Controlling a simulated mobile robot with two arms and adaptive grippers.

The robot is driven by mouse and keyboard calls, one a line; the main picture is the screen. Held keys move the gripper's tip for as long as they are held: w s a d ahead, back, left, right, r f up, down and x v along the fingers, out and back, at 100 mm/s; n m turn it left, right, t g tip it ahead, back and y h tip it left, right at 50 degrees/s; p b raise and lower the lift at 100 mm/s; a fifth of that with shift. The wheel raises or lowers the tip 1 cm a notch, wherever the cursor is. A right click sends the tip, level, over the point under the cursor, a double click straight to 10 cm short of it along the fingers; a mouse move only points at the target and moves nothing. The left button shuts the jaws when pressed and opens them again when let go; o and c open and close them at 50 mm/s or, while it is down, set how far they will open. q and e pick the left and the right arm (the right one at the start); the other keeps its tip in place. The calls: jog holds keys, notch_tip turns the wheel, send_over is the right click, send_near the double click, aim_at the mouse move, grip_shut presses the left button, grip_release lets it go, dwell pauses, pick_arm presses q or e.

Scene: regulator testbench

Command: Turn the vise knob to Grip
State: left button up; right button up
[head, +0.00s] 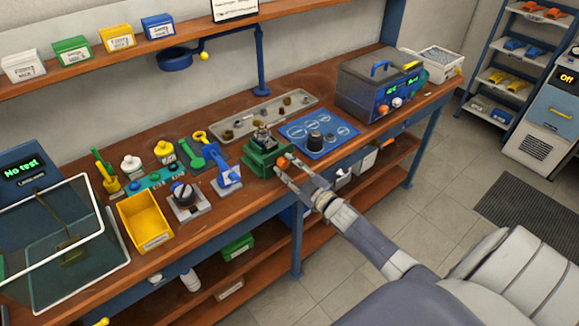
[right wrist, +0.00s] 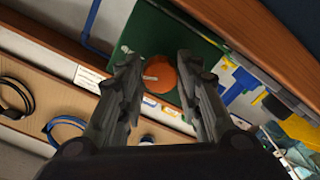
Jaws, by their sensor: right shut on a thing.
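The green vise (head: 258,160) stands at the front edge of the bench, with a small metal part in its top. Its orange knob (head: 283,161) is on the side facing me. In the right wrist view the round orange knob (right wrist: 161,72) sits on the green vise face (right wrist: 160,28) and has a pale pointer mark. My right gripper (head: 279,167) is at the knob, one finger on each side, shut on it. The fingers (right wrist: 158,78) flank it in the wrist view. The lettering around the knob is too small to read. My left gripper is out of view.
Right of the vise is a blue mat (head: 325,143) with a dark round part. Behind is a grey tray (head: 240,124) of fittings. A grey test box (head: 368,88) stands further right. A yellow bin (head: 145,222) and small tools are left. The floor in front is clear.

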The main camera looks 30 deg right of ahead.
jog(key=shift+m+p, duration=0.3)
jog(key=shift+m, duration=2)
jog(key=shift+f, duration=0.1)
jog(key=o, duration=1.1)
jog(key=shift+c, duration=0.2)
jog(key=s, duration=1.2)
jog(key=shift+d, duration=0.4)
